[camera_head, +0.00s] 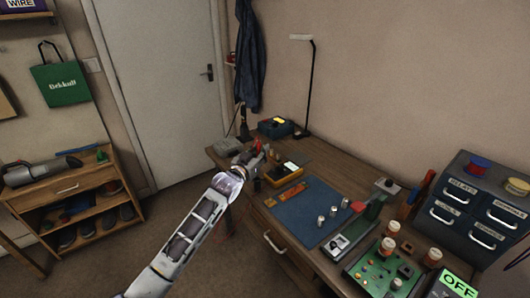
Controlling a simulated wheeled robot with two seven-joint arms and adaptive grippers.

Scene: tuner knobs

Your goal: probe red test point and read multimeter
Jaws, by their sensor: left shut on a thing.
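My left gripper (251,160) is at the desk's left part, beside the yellow-edged multimeter (284,175). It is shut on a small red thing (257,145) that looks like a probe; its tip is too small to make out. The multimeter lies on the desk with a pale, lit display (291,166), whose reading is too small to make out. A green circuit board (374,272) with small parts lies at the front right, away from the gripper. I cannot tell which spot is the red test point. My right gripper is not in view.
A blue mat (300,210) bears several metal knobs (333,212). A green-based device with a red part (357,206) stands beside it. Orange-and-white jars (388,246), a dark drawer cabinet (475,210) and a green OFF sign (457,284) crowd the right. A lamp (310,85) stands behind.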

